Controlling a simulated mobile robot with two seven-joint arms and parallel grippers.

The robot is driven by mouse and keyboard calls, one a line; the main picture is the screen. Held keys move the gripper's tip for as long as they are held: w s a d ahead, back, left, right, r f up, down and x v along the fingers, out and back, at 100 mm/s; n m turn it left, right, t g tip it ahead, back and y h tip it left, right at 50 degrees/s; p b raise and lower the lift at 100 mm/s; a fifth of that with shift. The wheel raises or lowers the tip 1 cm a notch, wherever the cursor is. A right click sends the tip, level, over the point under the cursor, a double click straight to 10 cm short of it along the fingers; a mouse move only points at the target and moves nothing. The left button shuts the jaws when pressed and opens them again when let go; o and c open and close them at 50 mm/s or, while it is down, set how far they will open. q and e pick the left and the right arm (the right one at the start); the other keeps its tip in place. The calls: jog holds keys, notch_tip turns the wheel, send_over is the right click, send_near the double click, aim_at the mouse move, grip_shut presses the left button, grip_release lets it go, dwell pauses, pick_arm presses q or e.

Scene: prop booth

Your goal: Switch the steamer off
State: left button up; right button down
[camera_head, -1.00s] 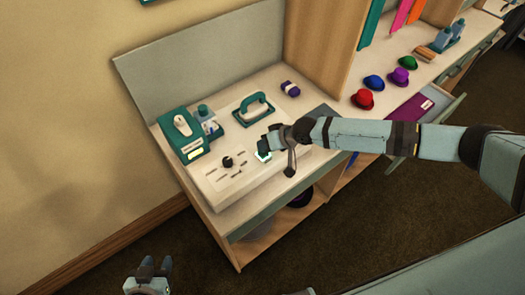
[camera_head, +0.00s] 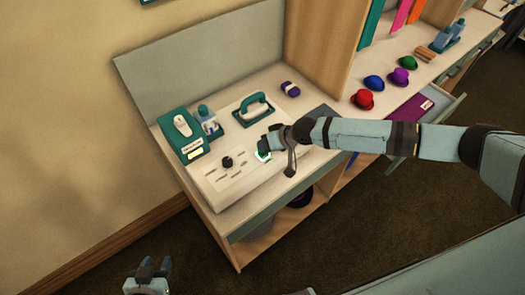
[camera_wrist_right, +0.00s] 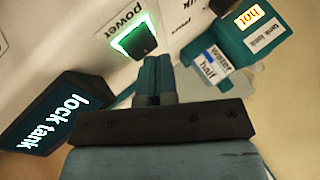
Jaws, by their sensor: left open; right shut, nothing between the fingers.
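The steamer's white panel (camera_head: 222,191) lies on the counter, with a dark round knob (camera_head: 227,162) and several small marked slots. Its power switch (camera_head: 262,156) is a dark rocker with a lit green rim, and it shows in the right wrist view (camera_wrist_right: 137,42) beside the word "power". My right gripper (camera_head: 267,146) is shut and empty, its fingertips right by the switch; I cannot tell whether they touch. The fingers also show in the right wrist view (camera_wrist_right: 157,72). My left gripper (camera_head: 153,268) is open and empty, low in front of the counter.
A teal tank unit (camera_head: 183,136) and a small bottle (camera_head: 205,117) stand at the panel's back left. Small hats (camera_head: 363,99) sit further right.

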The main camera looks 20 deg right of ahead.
jog(key=shift+f, duration=0.1)
dwell(0.3)
jog(key=shift+f+b, duration=0.3)
jog(key=shift+f, duration=0.1)
jog(key=shift+s, duration=0.1)
jog(key=shift+r+p, duration=0.3)
jog(key=shift+p, duration=0.1)
notch_tip(320, 180, up, 6)
jog(key=p, duration=0.5)
jog(key=shift+r, duration=0.15)
dwell(0.4)
